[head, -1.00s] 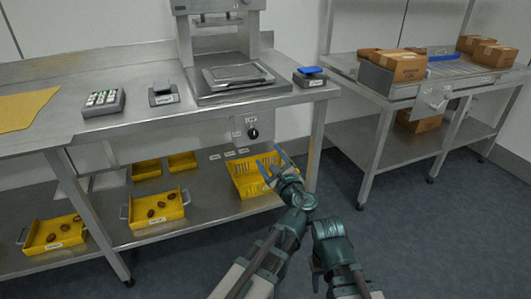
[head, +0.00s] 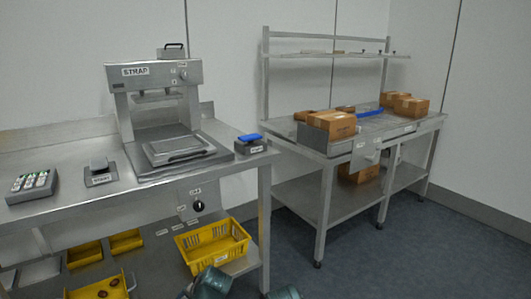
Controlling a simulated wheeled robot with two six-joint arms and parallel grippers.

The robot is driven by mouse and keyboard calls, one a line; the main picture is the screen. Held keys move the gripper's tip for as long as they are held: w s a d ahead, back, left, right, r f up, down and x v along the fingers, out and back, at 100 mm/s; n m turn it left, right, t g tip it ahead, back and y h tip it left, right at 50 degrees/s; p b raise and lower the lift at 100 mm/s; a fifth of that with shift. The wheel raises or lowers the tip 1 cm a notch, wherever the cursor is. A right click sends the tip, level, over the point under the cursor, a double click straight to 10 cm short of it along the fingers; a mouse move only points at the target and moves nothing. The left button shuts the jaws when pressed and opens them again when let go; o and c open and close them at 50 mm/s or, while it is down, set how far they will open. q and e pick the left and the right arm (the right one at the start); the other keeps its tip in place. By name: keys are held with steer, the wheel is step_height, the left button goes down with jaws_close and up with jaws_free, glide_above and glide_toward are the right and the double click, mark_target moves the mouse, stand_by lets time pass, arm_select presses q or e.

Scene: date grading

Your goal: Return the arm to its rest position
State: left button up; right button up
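Only small teal parts of my two arms show at the bottom edge of the head view, one just left of the middle and one near the middle. They are cut off by the frame, and no fingertips can be made out. The left one is in front of the lower shelf, close to the yellow basket (head: 213,243). I see nothing held in the part that shows.
A steel bench (head: 90,213) at left carries a strapping machine (head: 160,110), a keypad (head: 32,185) and a blue-topped device (head: 249,143). A yellow tray (head: 98,288) is below. A second bench (head: 325,195) at right holds cardboard boxes (head: 335,124). Floor at right is clear.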

arm_select(q)
steer(key=s+d+f+n+g+h, duration=0.1)
steer(key=s+d+f+g+h, duration=0.1)
steer(key=s+d, duration=0.5)
steer(key=s+d+f+n+g+h, duration=0.1)
steer(key=s+d+f+g+h, duration=0.15)
steer(key=s+d, duration=0.45)
step_height(320, 180, up, 36)
steer(key=w+d+p, duration=0.1)
steer(key=d+p, duration=0.1)
steer(key=p, duration=3.3)
steer(key=shift+w+d+r+p, duration=0.15)
steer(key=shift+d+p, duration=0.1)
steer(key=shift+p, duration=0.05)
